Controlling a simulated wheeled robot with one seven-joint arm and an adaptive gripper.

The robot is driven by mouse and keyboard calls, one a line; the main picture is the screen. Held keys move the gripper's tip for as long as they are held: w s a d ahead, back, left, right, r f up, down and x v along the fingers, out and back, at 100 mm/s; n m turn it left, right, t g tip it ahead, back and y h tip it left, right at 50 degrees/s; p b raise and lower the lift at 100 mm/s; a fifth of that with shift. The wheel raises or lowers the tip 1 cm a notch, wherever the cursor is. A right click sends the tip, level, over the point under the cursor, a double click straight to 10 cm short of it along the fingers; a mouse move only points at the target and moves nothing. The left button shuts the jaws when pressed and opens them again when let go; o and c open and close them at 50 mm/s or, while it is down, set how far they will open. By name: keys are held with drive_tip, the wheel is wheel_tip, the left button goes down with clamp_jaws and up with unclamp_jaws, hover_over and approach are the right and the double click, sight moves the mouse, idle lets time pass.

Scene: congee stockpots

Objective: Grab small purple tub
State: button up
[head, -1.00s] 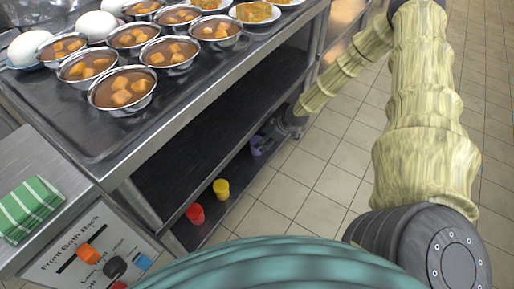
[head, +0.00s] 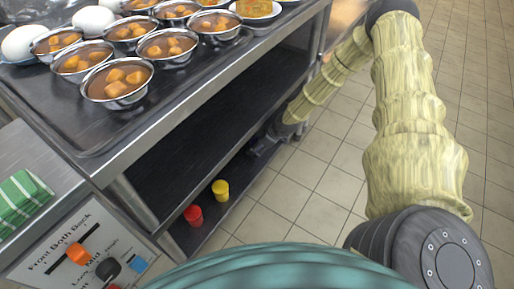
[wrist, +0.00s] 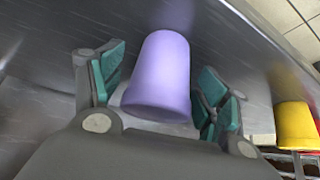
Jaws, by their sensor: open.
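The small purple tub (wrist: 158,75) shows large in the middle of the wrist view, on the dark metal shelf. My gripper (wrist: 160,95) is open, with one teal-padded finger on each side of the tub. The tub lies between the fingers, and a gap shows on each side. In the head view my gripper (head: 262,143) reaches into the lower shelf, and it hides the purple tub there.
A yellow tub (head: 220,190) and a red tub (head: 193,215) stand on the lower shelf (head: 232,205), nearer the front. The yellow tub (wrist: 295,125) is right in the wrist view. The counter (head: 150,130) above holds several filled metal bowls. The tiled floor at right is clear.

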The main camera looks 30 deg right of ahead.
drive_tip(key=c, duration=1.1)
drive_tip(key=shift+r, duration=0.1)
drive_tip(key=shift+c, duration=0.2)
